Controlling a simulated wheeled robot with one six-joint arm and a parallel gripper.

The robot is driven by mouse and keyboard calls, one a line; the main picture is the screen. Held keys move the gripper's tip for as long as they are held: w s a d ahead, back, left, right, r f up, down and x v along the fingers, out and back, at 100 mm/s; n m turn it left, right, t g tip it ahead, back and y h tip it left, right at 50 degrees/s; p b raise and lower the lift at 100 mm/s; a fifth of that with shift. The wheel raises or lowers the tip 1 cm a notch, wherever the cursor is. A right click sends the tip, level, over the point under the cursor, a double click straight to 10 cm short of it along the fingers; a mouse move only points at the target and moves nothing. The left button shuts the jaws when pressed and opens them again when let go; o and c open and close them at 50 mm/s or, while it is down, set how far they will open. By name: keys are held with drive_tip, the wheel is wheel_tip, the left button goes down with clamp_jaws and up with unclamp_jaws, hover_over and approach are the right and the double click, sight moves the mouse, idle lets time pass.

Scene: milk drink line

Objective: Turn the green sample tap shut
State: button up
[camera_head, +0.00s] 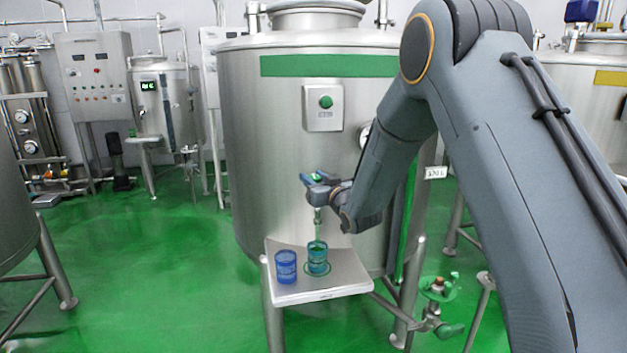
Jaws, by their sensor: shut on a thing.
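The green sample tap (317,177) is on the front of the large steel tank with the green band. Only a bit of its green handle shows between the fingers. My gripper (314,180) reaches in from the right and is shut on the handle. A metal spout (318,215) hangs below it. A jar with green contents (318,262) stands upright under the spout, inside a green ring on the steel shelf (345,275). A thin pale-green line shows between spout and jar; I cannot tell if it is flowing liquid.
A blue jar (286,267) stands on the shelf left of the green one. A control box with a green button (325,103) is on the tank above the tap. A floor valve (437,300) is at lower right. Open green floor (150,270) lies left.

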drive_tip(key=m+t+h+b, duration=0.1)
drive_tip(key=m+h, duration=0.1)
drive_tip(key=h, duration=0.1)
drive_tip(key=m+t+h, duration=0.1)
drive_tip(key=m+h, duration=0.1)
drive_tip(key=h, duration=0.1)
drive_tip(key=shift+a+b, duration=0.15)
drive_tip(key=shift+b, duration=0.25)
drive_tip(key=m+h, duration=0.4)
drive_tip(key=h, duration=0.2)
drive_tip(key=shift+h, duration=0.4)
drive_tip(key=m+g+h, duration=0.1)
drive_tip(key=m+h, duration=0.2)
drive_tip(key=shift+f+g+h, duration=0.1)
drive_tip(key=shift+g+h, duration=0.3)
drive_tip(key=m+g+h+b, duration=0.2)
drive_tip(key=m+g+h, duration=0.1)
drive_tip(key=h, duration=0.1)
drive_tip(key=shift+f+m+h, duration=0.1)
drive_tip(key=shift+m+h, duration=0.2)
drive_tip(key=m+g+h+b, duration=0.2)
drive_tip(key=g, duration=0.1)
drive_tip(key=shift+b, duration=0.4)
drive_tip(key=shift+d+r+m+g+h+b, duration=0.2)
drive_tip(key=shift+r+m+g+h+b, duration=0.1)
drive_tip(key=shift+m+g+h, duration=0.15)
drive_tip(key=o, duration=1.1)
drive_tip(key=shift+c, duration=0.2)
